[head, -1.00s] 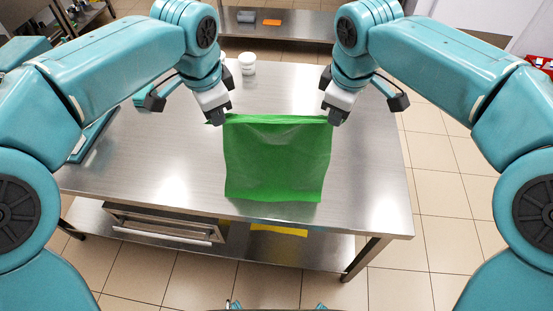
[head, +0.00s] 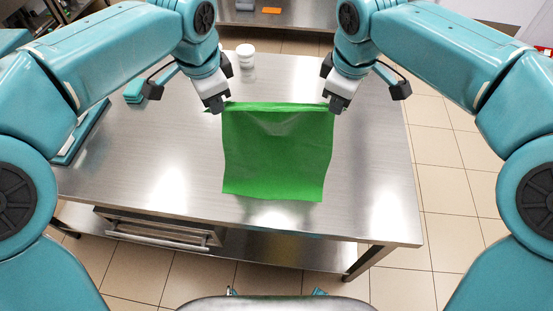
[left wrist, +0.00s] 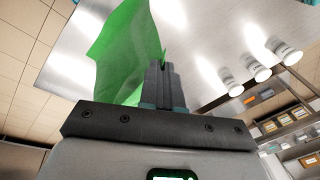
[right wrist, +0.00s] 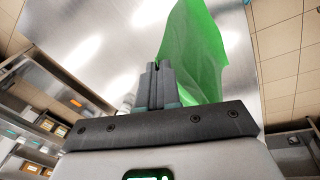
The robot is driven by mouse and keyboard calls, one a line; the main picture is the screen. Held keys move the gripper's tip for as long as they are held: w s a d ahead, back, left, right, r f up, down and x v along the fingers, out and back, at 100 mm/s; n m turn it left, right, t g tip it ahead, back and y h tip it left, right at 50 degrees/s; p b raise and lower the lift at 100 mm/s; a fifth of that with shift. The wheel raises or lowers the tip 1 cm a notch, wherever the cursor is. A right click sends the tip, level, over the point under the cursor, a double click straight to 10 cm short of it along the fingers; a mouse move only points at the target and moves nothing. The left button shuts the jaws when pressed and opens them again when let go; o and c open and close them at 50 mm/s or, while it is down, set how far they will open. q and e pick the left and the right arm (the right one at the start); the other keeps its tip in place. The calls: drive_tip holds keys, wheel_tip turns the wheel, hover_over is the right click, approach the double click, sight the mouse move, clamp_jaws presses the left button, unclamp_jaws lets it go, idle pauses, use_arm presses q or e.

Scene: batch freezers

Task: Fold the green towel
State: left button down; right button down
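The green towel (head: 277,155) hangs as a sheet between my two grippers, in front of and above the steel table in the head view. My left gripper (head: 222,104) is shut on its upper left corner. My right gripper (head: 334,106) is shut on its upper right corner. The top edge runs nearly straight between them. In the left wrist view the closed fingers (left wrist: 159,84) have the towel (left wrist: 122,55) beside and behind them. In the right wrist view the closed fingers (right wrist: 155,82) stand against the towel (right wrist: 193,50). Whether the lower edge touches the table cannot be told.
The steel table (head: 150,150) is mostly bare around the towel. White tubs (head: 246,58) stand at its back. Teal items (head: 84,132) lie along its left side. A drawer (head: 160,230) sits under the front edge. A shelf with an orange item (head: 271,10) is behind.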

use_arm(q)
drive_tip(key=shift+w+a, duration=0.1)
drive_tip(key=shift+a, duration=0.1)
use_arm(e)
drive_tip(key=shift+w+d, duration=0.1)
drive_tip(key=shift+d, duration=0.1)
